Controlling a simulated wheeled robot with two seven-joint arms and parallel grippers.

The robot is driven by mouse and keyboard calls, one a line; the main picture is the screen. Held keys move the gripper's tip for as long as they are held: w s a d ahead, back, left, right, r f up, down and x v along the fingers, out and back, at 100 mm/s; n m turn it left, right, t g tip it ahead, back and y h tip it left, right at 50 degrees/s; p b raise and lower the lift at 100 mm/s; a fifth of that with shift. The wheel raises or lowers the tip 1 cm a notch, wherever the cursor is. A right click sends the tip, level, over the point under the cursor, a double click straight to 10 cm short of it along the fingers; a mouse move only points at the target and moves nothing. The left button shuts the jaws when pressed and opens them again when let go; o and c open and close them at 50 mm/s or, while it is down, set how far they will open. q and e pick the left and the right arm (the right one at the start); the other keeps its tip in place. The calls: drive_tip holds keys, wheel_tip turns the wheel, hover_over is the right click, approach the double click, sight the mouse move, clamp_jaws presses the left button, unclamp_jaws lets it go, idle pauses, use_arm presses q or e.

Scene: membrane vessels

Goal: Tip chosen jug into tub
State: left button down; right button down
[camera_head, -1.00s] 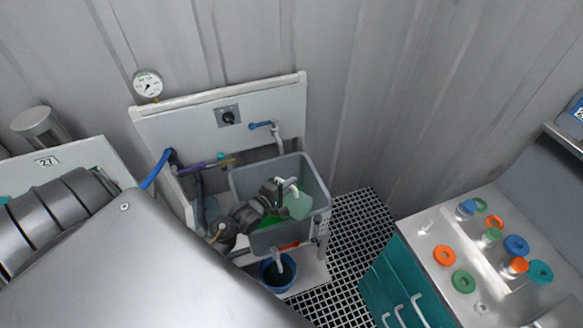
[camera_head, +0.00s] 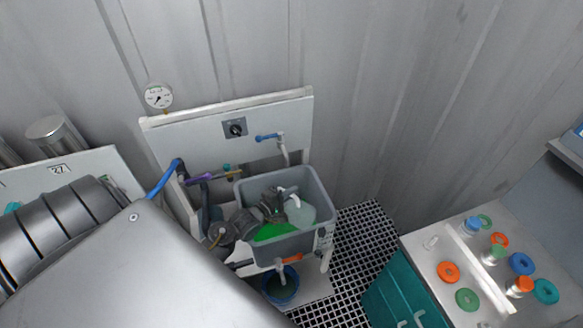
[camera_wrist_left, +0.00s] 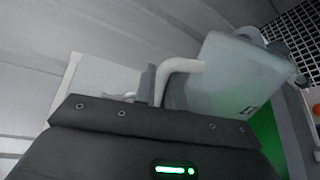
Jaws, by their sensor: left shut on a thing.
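My left gripper (camera_head: 282,203) is shut on the white handle (camera_wrist_left: 176,70) of a translucent pale grey-green jug (camera_head: 302,213). It holds the jug tilted, inside the opening of the grey tub (camera_head: 322,197). In the left wrist view the jug's pale body (camera_wrist_left: 232,75) fills the upper right beside the handle. Bright green liquid (camera_head: 274,232) shows in the tub just left of and below the jug. The jug's mouth and remaining contents cannot be made out. My right gripper is not in view.
A blue bucket (camera_head: 281,286) stands below the tub, under an orange-handled drain (camera_head: 288,259). A tap with a blue lever (camera_head: 268,137) is on the white panel behind. At right, a bench (camera_head: 447,243) holds several coloured rings and capped bottles. Black grating (camera_head: 360,250) covers the floor.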

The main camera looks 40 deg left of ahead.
use_arm(q)
drive_tip(key=shift+w+a+r+n+p, duration=0.15)
drive_tip(key=shift+a+n+p, duration=0.15)
drive_tip(key=shift+a, duration=0.25)
drive_tip(key=shift+s+a+r+n+p, duration=0.15)
drive_tip(key=shift+a+n+p, duration=0.15)
drive_tip(key=shift+a, duration=0.2)
drive_tip(key=shift+w, duration=0.1)
idle(1.3)
drive_tip(key=s+d+f+m+y, duration=0.1)
drive_tip(key=d+m+y, duration=0.1)
drive_tip(key=d+m, duration=0.9)
drive_tip(key=f+m+b, duration=0.1)
drive_tip(key=m+b, duration=0.1)
drive_tip(key=m, duration=0.1)
drive_tip(key=d+f+m+t+y+b, duration=0.1)
drive_tip(key=f+m+b, duration=0.1)
drive_tip(key=f+m+t+y+b, duration=0.1)
drive_tip(key=f+m+b, duration=0.1)
drive_tip(key=m, duration=0.1)
drive_tip(key=shift+d+f+m, duration=0.2)
drive_tip(key=shift+d+m, duration=0.1)
idle(0.4)
